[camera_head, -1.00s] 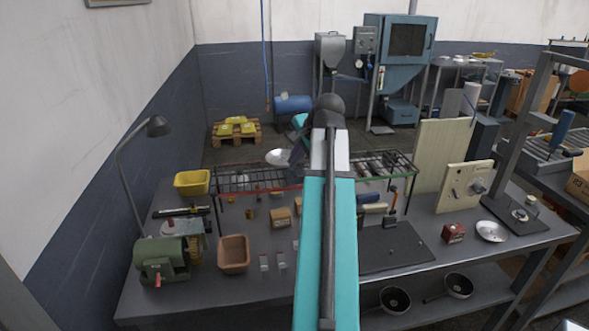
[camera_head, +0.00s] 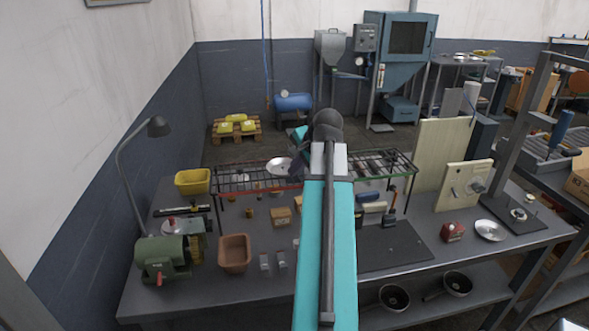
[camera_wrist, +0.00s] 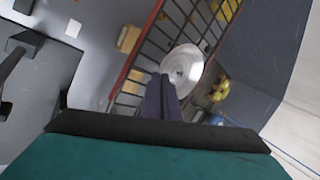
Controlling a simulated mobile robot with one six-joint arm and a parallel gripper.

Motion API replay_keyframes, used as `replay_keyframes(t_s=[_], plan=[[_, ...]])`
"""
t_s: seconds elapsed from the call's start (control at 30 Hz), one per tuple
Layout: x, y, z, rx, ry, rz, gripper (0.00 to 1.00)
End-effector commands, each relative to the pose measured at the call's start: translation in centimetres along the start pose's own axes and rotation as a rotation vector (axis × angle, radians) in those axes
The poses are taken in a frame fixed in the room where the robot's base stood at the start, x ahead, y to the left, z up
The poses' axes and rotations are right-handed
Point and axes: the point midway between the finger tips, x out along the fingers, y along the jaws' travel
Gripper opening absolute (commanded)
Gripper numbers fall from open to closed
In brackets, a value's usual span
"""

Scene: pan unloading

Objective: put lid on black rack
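A round silver lid (camera_head: 279,166) is at the left half of the wire rack, beside the fingers; it also shows in the wrist view (camera_wrist: 185,68). My gripper (camera_wrist: 163,82) has its two dark fingers close together at the lid's near edge and appears shut on it. In the head view the gripper (camera_head: 296,168) is partly hidden by my arm. The rack (camera_head: 232,189) has dark wires and a red front rail on the left, with green rails on the right. The lid is over or on the left part; whether it touches the wires is unclear.
Another silver dish or lid (camera_head: 490,230) lies on the table at right. A yellow bin (camera_head: 192,181), desk lamp (camera_head: 157,127), green machine (camera_head: 163,257) and brown bin (camera_head: 234,253) stand at left. Two pans (camera_head: 457,284) are on the lower shelf.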

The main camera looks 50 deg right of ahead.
Motion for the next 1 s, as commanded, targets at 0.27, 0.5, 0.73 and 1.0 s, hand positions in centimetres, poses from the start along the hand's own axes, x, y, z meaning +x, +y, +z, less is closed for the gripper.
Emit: replay_keyframes(t_s=[0.27,0.5,0.73,1.0], plan=[[0.2,0.1,0.0,0.0,0.0,0.0,0.08],[0.2,0.1,0.0,0.0,0.0,0.001,0.09],[-0.4,0.0,0.0,0.0,0.0,0.001,0.09],[-2.5,0.0,0.0,0.0,0.001,-0.001,0.09]])
